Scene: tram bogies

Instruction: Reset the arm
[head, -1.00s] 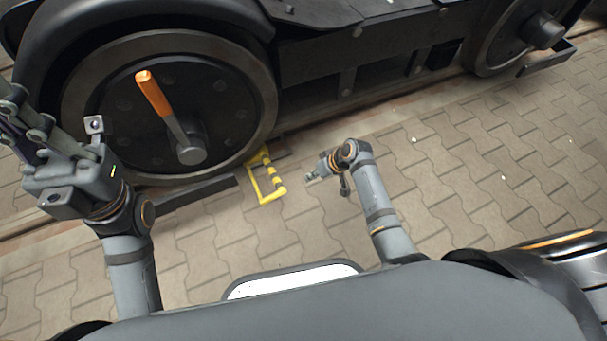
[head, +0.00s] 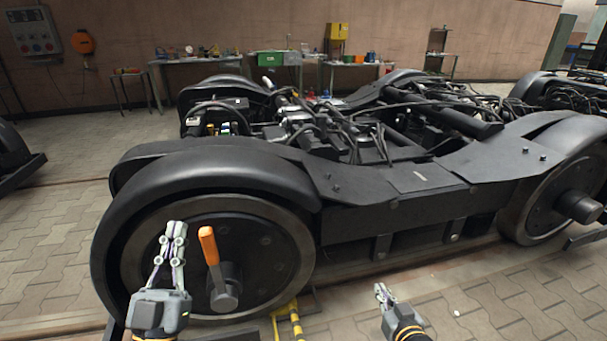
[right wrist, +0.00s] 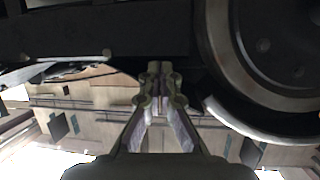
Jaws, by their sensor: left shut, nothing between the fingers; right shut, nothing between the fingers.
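My left gripper (head: 174,232) points up in front of the near bogie wheel (head: 160,240), left of the orange-handled lever (head: 209,246). Its fingers are shut with nothing between them. My right gripper (head: 381,290) is low, beside the bogie and right of the yellow frame on the floor. It also shows in the right wrist view (right wrist: 158,70), with its fingers together and empty. My left arm beyond the wrist is cut off at the lower edge of the head view.
The dark tram bogie (head: 420,185) fills the middle, with another wheel (head: 560,195) at right. A yellow frame (head: 296,322) lies by the near wheel. Workbenches (head: 205,66) stand along the back wall. Paved floor (head: 500,310) is open at the lower right.

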